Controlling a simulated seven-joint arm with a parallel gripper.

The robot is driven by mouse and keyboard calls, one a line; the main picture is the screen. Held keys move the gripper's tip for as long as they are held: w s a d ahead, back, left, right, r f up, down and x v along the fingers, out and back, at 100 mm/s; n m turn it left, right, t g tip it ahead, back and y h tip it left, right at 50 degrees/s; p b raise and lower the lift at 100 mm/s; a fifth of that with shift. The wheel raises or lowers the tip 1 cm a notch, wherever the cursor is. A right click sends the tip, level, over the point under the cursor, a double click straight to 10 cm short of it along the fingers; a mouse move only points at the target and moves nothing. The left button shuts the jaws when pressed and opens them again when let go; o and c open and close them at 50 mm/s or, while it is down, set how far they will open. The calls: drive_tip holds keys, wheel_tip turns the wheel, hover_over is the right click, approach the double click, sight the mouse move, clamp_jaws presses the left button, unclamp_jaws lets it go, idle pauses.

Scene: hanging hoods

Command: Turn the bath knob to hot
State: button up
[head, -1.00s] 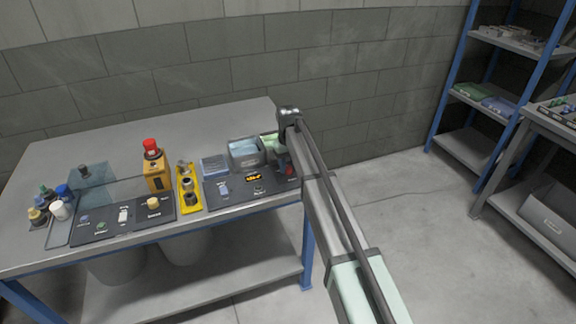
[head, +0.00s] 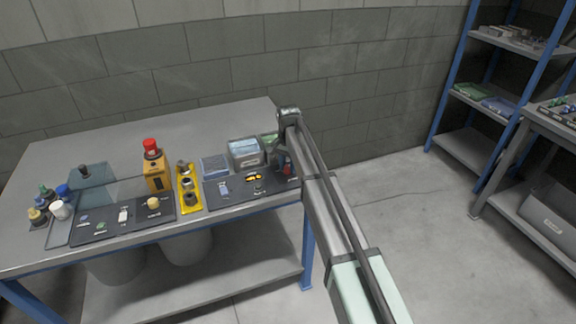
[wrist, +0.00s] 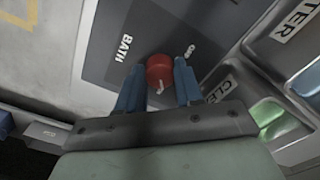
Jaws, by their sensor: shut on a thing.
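The bath knob (wrist: 159,70) is a round red knob on a dark panel, with a small white mark on its rim toward the gripper. In the head view, my gripper (head: 281,160) is at the right end of the dark panel (head: 225,198), and my arm hides much of the knob.
Bins labelled CLE... (wrist: 222,88) and ...TER (wrist: 285,30) stand close beside the panel. In the head view, a grey bin (head: 244,152), a yellow tray (head: 190,203) and an orange box with a red button (head: 155,170) stand to the left.

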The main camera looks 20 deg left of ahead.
sight(288, 167)
drive_tip(key=shift+m, duration=1)
drive_tip(key=o, duration=1)
drive_tip(key=shift+o, duration=0.2)
drive_tip(key=shift+r, duration=0.1)
wheel_tip(288, 167, up, 14)
drive_tip(key=shift+f, duration=0.2)
